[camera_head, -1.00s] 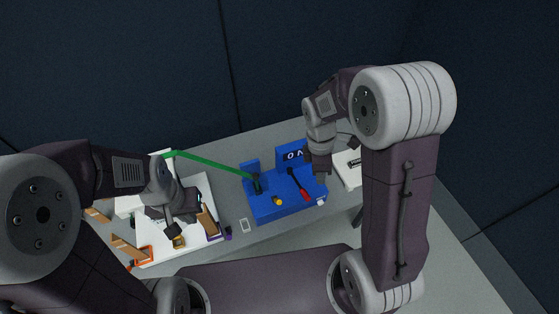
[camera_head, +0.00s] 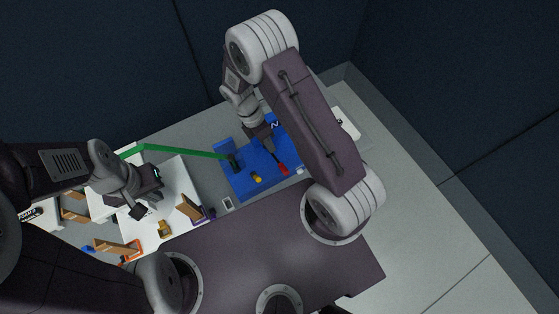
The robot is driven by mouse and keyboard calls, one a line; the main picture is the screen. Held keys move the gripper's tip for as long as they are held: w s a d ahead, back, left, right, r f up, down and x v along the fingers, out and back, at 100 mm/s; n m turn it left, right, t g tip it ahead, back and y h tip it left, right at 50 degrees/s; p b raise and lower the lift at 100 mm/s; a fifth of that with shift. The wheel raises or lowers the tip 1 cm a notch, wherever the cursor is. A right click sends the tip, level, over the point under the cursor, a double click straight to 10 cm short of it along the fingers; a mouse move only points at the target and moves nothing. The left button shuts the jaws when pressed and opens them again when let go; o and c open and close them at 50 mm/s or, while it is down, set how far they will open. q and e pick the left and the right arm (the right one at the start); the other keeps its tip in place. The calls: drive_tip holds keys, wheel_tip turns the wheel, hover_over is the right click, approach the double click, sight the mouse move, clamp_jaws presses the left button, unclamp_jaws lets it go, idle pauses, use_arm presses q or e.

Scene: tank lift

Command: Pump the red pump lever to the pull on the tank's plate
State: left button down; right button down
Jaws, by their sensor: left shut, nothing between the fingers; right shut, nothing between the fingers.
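The red pump lever (camera_head: 283,169) stands on the blue pump unit (camera_head: 240,187), its red grip toward the front. My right gripper (camera_head: 270,148) is shut and empty, just behind the lever at the unit's back; I cannot tell whether it touches the lever. The sign with the pull marking at the back of the unit is mostly hidden by my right arm, so I cannot read it. A green bar (camera_head: 185,151) runs left from a dark post on the unit. My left gripper (camera_head: 148,199) is shut and empty over the white board at the left.
The white board (camera_head: 178,177) at the left carries wooden pieces (camera_head: 190,208) and a yellow part (camera_head: 165,229). A yellow knob (camera_head: 257,177) sits on the blue unit. A white item (camera_head: 347,122) lies at the right.

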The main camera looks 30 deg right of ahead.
sight(282, 167)
drive_tip(key=p+x, duration=0.1)
drive_tip(key=x, duration=0.9)
drive_tip(key=shift+r, duration=0.1)
drive_tip(key=shift+s+f, duration=0.3)
drive_tip(key=shift+f, duration=0.2)
use_arm(q)
drive_tip(key=shift+s+r, duration=0.25)
drive_tip(key=shift+r, duration=0.5)
use_arm(e)
drive_tip(key=shift+d, duration=0.1)
use_arm(q)
drive_tip(key=shift+w, duration=0.1)
